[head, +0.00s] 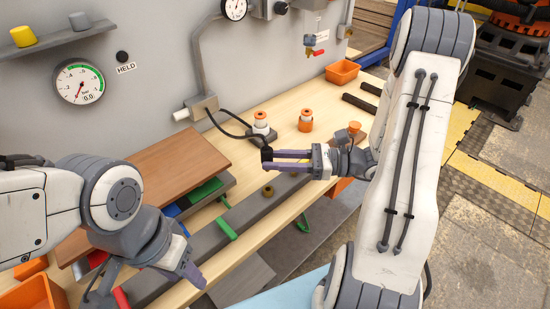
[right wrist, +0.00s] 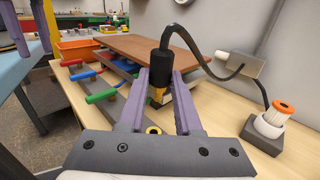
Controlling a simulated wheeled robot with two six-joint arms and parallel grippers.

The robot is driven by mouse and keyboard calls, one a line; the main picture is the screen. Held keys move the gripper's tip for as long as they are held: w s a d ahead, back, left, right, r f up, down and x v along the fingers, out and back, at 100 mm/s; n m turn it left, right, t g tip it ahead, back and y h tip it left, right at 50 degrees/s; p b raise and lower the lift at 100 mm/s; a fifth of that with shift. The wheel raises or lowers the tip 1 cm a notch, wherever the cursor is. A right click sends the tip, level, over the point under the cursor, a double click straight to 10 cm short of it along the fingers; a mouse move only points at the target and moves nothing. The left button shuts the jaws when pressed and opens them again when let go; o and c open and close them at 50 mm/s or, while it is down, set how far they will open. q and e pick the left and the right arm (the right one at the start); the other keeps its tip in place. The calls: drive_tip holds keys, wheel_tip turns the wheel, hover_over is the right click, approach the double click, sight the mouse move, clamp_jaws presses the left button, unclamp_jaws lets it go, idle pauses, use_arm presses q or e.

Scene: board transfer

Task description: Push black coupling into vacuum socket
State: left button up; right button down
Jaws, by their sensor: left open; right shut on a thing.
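The black coupling (head: 267,154) is held between the purple fingers of my right gripper (head: 275,160). In the right wrist view the coupling (right wrist: 154,66) stands upright with its brass end down. A black hose runs from its top to a grey wall box. A brass ring (head: 268,191), which looks like the vacuum socket, sits on the grey beam below the coupling. In the right wrist view the ring (right wrist: 153,129) shows partly behind the gripper, apart from the coupling. My left gripper (head: 194,276) is open and empty at the lower left, beyond the brown board's front edge.
A brown board (head: 175,165) lies on the grey fixture at left. Red, blue and green handles (head: 226,229) stick out there. White-and-orange canisters (head: 305,121) stand behind the right gripper. The gauge (head: 80,83) hangs beside a HELD label. Bare wooden tabletop lies around the beam.

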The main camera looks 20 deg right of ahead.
drive_tip(key=b, duration=0.4)
hover_over(276, 194)
drive_tip(key=shift+f, duration=2.85)
drive_tip(key=shift+p, duration=0.6)
drive_tip(key=shift+f+b, duration=0.9)
drive_tip(key=shift+f, duration=0.65)
drive_tip(key=c, duration=0.5)
unclamp_jaws()
drive_tip(key=b+v, duration=0.1)
drive_tip(key=v, duration=0.9)
drive_tip(key=shift+s+d, duration=0.15)
drive_tip(key=shift+d, duration=0.05)
